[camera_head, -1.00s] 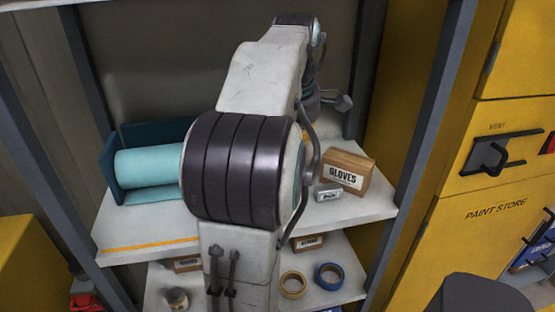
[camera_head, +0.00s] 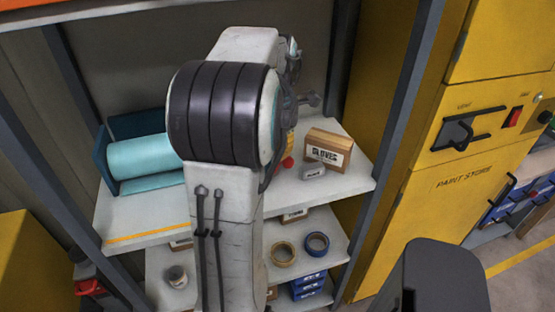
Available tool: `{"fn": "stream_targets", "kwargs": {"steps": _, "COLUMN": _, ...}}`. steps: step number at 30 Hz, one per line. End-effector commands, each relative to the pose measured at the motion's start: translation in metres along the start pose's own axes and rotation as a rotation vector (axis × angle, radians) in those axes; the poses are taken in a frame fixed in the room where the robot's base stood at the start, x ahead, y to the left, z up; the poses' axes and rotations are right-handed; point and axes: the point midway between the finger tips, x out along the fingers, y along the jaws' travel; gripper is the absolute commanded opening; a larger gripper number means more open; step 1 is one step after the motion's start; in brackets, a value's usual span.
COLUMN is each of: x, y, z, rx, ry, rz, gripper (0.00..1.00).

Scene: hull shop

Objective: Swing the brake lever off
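I cannot make out any lever marked as a brake. A black lever handle (camera_head: 458,132) sits on a dark plate on the yellow cabinet at right, under a label that seems to read VENT. My arm fills the middle of the view and reaches over the shelf. My gripper (camera_head: 309,99) is mostly hidden behind the arm, at the back of the upper shelf, well left of that handle. Its fingers cannot be made out, so I cannot tell whether it is open or shut.
The upper shelf (camera_head: 145,222) holds a teal roll (camera_head: 150,156) in a blue holder, a gloves box (camera_head: 329,148) and a small grey box (camera_head: 313,172). Tape rolls (camera_head: 317,244) lie below. The yellow paint store cabinet (camera_head: 440,205) has a red switch (camera_head: 513,117).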

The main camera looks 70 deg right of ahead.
Motion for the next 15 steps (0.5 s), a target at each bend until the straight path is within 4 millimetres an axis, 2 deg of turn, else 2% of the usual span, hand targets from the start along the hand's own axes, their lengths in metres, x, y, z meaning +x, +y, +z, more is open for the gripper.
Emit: {"fn": "stream_targets", "kwargs": {"steps": 15, "x": 0.047, "y": 0.0, "z": 0.0, "rx": 0.001, "ry": 0.001, "rz": -0.001, "gripper": 0.0}}
